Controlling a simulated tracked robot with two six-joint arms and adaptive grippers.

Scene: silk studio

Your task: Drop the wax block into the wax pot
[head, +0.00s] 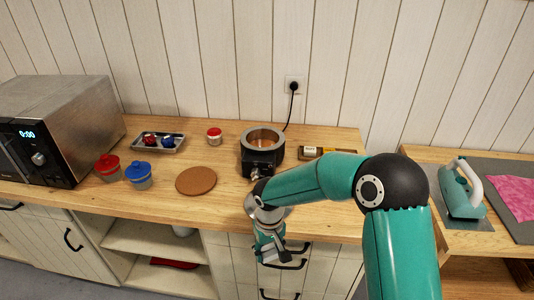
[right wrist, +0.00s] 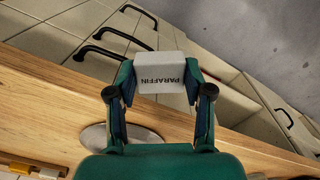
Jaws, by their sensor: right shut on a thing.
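The wax block (right wrist: 160,72) is a white block marked PARAFFIN. In the right wrist view it sits between the fingertips of my right gripper (right wrist: 158,88), which is shut on it. In the head view my right gripper (head: 272,252) points down in front of the counter's front edge, by the drawers; I cannot make out the block there. The wax pot (head: 262,143) is a dark, round, open-topped vessel with a pale metal rim, standing at the back of the counter, farther back than the gripper. My left gripper is not in view.
A cord rises behind the pot. An iron (head: 462,190) stands right.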

